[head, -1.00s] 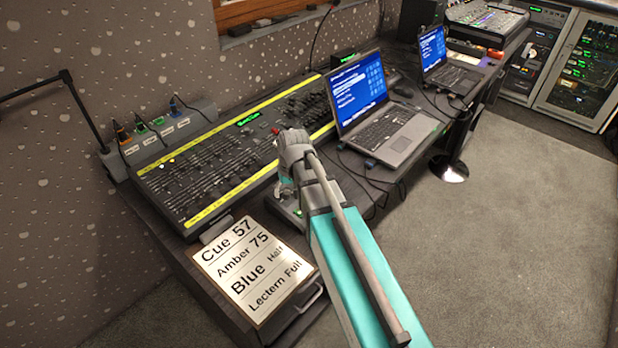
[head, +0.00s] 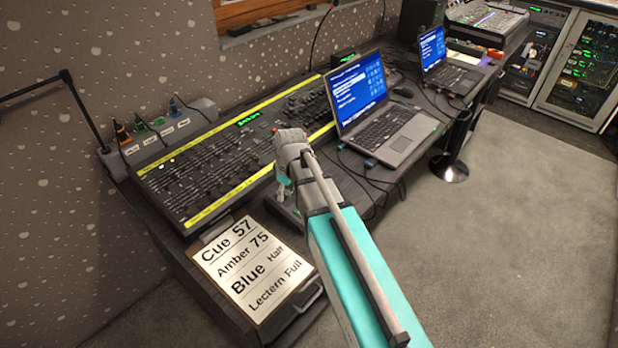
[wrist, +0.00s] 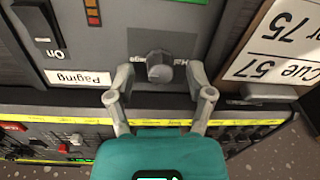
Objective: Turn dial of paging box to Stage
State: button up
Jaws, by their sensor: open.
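The paging box (wrist: 115,45) is a dark grey panel in the wrist view, with a white "Paging" label (wrist: 80,78) that appears upside down. My gripper (wrist: 160,74) is open, one finger on each side of the dial, with a gap visible between each finger and the knob. The dial's pointer and the full lettering cannot be read. In the head view my gripper (head: 284,184) is at the desk's front edge, and my arm hides most of the box.
The fader console (head: 215,165) lies behind the box. A clipboard (head: 250,265) with a cue sheet is at the left, close to my gripper. A laptop (head: 385,125) stands at the right. A black rocker switch (wrist: 38,25) is on the box. Open floor (head: 510,220) lies at the right.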

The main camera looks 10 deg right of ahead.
aim_at(288, 194)
jog(key=n, duration=0.6)
jog(key=shift+n, duration=0.3)
jog(key=n, duration=0.6)
jog(key=shift+s+a+h, duration=0.1)
jog(key=shift+s+h, duration=0.05)
jog(key=shift+h, duration=0.25)
notch_tip(288, 194, up, 14)
jog(key=p, duration=1.4)
jog(key=s+d+f+m+b, duration=0.2)
jog(key=s+d+m, duration=0.3)
jog(key=m, duration=0.7)
jog(key=shift+s+d+f+m+b, duration=0.3)
jog(key=shift+s+f+b, duration=0.15)
jog(key=shift+s, duration=0.55)
jog(key=s+d+m, duration=0.1)
jog(key=m, duration=0.2)
jog(key=s+d+m, duration=0.1)
jog(key=s+m, duration=0.1)
jog(key=m, duration=0.1)
jog(key=s+d+m, duration=0.1)
jog(key=m, duration=0.2)
jog(key=shift+s, duration=0.3)
dwell(0.7)
